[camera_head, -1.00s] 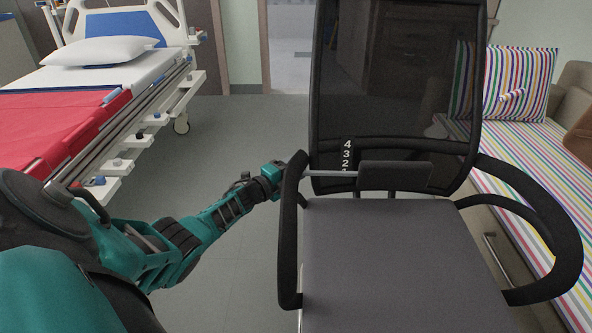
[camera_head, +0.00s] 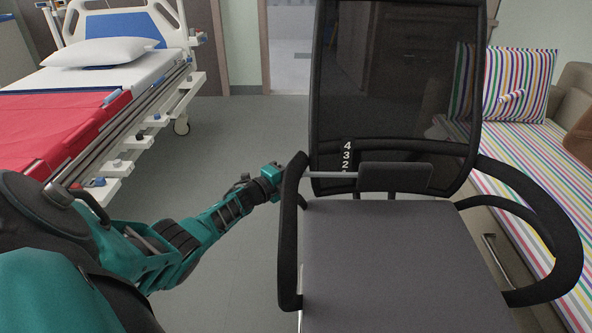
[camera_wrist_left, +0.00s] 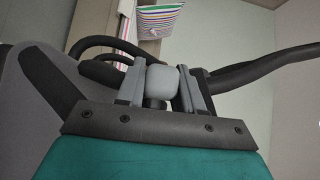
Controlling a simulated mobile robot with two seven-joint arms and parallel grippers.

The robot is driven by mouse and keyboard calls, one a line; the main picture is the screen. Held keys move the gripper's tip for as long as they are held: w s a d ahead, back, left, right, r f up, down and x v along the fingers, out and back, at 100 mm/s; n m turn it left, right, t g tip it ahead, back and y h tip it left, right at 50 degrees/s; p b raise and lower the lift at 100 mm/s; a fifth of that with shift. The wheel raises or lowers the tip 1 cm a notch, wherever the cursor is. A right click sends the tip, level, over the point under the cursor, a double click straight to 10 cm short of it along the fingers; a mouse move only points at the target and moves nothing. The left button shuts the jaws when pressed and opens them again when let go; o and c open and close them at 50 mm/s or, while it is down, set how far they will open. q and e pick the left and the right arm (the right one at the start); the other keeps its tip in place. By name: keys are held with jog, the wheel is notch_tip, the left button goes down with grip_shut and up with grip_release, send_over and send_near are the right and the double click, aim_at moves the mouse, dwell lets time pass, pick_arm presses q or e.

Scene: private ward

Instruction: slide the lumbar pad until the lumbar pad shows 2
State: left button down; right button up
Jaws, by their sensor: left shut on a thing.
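The lumbar pad (camera_head: 394,178) is a dark block low on the office chair's mesh backrest (camera_head: 395,85). A light grey rod (camera_head: 333,175) runs left from it. My right gripper is not in view.
The chair's seat (camera_head: 395,260) is empty, and its right armrest (camera_head: 545,230) curves out beside a striped daybed (camera_head: 530,180). A hospital bed (camera_head: 70,130) stands at the left. Bare floor (camera_head: 240,130) lies between bed and chair.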

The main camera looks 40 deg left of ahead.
pick_arm(q)
notch_tip(320, 180, up, 3)
jog(key=shift+p, duration=1.1)
jog(key=shift+r, duration=0.1)
jog(key=c, duration=0.8)
grip_release()
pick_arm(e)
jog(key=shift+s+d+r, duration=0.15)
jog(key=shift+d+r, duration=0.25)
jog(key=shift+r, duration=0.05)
pick_arm(q)
jog(key=shift+s, duration=0.1)
jog(key=shift+s, duration=0.25)
jog(key=s+a+p, duration=0.1)
jog(key=s+p, duration=0.3)
jog(key=s, duration=0.8)
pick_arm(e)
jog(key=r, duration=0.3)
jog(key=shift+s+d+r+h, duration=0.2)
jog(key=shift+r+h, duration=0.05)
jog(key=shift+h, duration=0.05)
